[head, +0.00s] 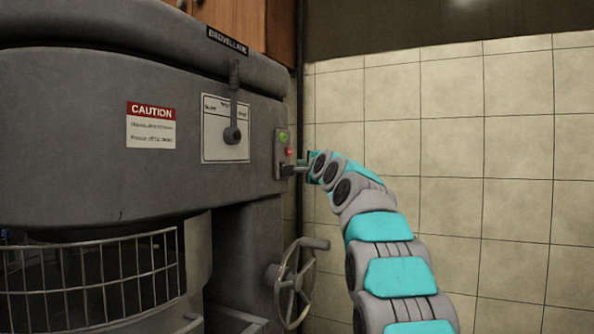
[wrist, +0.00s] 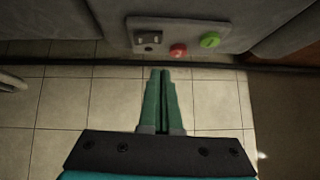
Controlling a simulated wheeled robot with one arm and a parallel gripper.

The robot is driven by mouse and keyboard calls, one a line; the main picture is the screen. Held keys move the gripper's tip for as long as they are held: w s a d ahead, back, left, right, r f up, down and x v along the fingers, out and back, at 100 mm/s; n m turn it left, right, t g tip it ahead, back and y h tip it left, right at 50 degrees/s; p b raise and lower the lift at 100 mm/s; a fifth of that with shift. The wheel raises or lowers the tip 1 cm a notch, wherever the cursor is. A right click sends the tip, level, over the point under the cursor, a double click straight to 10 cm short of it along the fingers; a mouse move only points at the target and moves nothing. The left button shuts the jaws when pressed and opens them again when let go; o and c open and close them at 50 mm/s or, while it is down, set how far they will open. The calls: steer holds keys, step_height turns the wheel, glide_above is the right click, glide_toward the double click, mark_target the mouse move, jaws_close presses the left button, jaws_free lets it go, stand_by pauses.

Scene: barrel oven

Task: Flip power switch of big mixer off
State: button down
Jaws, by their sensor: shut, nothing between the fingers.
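The big mixer (head: 90,130) is a large dark grey machine filling the left of the head view. On its right side is a small control panel (head: 280,160) with a green button (head: 283,136), a red button (head: 289,152) and the power switch (wrist: 148,40) lowest. The wrist view shows this panel (wrist: 192,27) at the top, with the switch left of the red button (wrist: 178,50). My gripper (wrist: 161,72) is shut and empty, its green fingertips pointing at the panel near the switch and red button. I cannot tell if it touches. The switch position is unclear.
A handwheel (head: 293,283) sticks out from the mixer below the panel. A wire guard (head: 90,280) is at lower left. A lever (head: 233,105) is on the front. The tiled wall (head: 450,150) stands behind my arm; the space at right is free.

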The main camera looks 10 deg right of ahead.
steer(key=s+d+b, duration=0.1)
steer(key=s, duration=0.7)
steer(key=shift+s+d+r, duration=0.2)
steer(key=shift+r, duration=0.25)
steer(key=s+a+f+n+g+p, duration=0.1)
steer(key=s+a+f+n+g, duration=0.25)
steer(key=s+f, duration=0.5)
steer(key=s+a+f+n+g+p, duration=0.15)
steer(key=s+f+n+g, duration=0.35)
steer(key=f, duration=0.6)
steer(key=s+a+f+n+g+p, duration=0.1)
steer(key=s+a+f+n+g, duration=0.15)
steer(key=s+f, duration=0.65)
steer(key=s+d+f+n+g+h+p, duration=0.1)
steer(key=s+f+n+g, duration=0.1)
steer(key=s+f, duration=0.4)
steer(key=s+d+f+n+g+h, duration=0.1)
steer(key=s+f+g, duration=0.3)
steer(key=s, duration=1.2)
steer(key=s+d+f+n+g+h+p, duration=0.1)
steer(key=s+d+f+n+g, duration=0.1)
steer(key=s+f, duration=0.6)
steer(key=s+d+g, duration=0.1)
steer(key=s, duration=0.2)
steer(key=shift+s+n+p, duration=0.35)
steer(key=shift+n, duration=0.05)
